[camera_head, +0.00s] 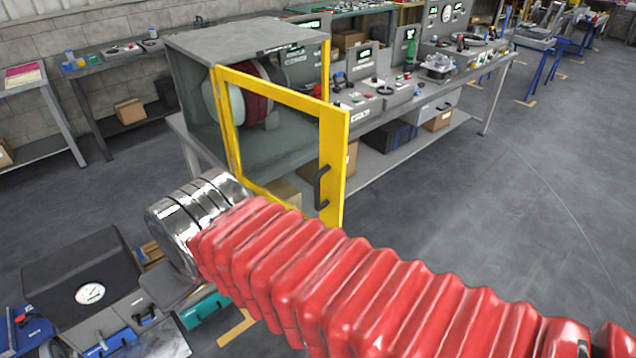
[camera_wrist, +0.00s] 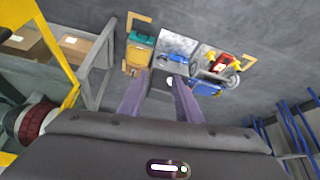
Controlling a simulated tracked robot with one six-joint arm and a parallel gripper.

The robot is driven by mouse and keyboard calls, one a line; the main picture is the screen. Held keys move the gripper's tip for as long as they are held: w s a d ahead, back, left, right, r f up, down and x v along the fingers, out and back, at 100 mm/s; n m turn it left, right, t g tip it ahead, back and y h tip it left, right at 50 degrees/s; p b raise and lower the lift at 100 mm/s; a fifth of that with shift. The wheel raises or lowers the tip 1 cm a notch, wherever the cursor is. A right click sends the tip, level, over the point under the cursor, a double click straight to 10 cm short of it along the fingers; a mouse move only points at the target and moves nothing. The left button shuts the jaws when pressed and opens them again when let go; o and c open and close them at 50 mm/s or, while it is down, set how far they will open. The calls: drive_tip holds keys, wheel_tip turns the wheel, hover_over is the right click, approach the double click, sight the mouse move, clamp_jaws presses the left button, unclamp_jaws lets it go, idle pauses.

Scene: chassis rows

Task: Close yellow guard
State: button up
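The yellow guard (camera_head: 335,150) is a framed door on the front of a grey machine housing (camera_head: 250,35). It stands swung open, away from the housing, with a black handle (camera_head: 321,187) on its free side. My red arm crosses in front of its lower edge. A red and grey round part (camera_head: 257,97) shows inside the housing. In the wrist view part of the yellow guard (camera_wrist: 52,42) is at the left edge, beside my gripper and apart from its fingers. My gripper (camera_wrist: 160,82) is open and empty, its two purple fingers apart, pointing over the floor.
A long workbench (camera_head: 470,65) with instruments extends right of the housing. Cardboard boxes (camera_wrist: 72,45) sit on a low shelf. A teal box (camera_wrist: 140,52) and blue items (camera_wrist: 205,88) lie beyond my fingers. The floor (camera_head: 500,200) at right is clear.

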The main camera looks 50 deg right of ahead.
drive_tip(key=w+d+r+m+g+h, duration=0.1)
drive_tip(key=w+d+r+m, duration=0.2)
drive_tip(key=d, duration=0.5)
drive_tip(key=m+g+h, duration=0.2)
drive_tip(key=m+h, duration=0.1)
drive_tip(key=m, duration=0.6)
approach(317, 180)
drive_tip(key=r, duration=0.2)
drive_tip(key=shift+a, duration=0.15)
drive_tip(key=shift+f, duration=0.1)
drive_tip(key=x, duration=1.3)
drive_tip(key=shift+s+a+f, duration=0.1)
drive_tip(key=shift+s+f, duration=0.05)
drive_tip(key=shift+f, duration=0.3)
clamp_jaws()
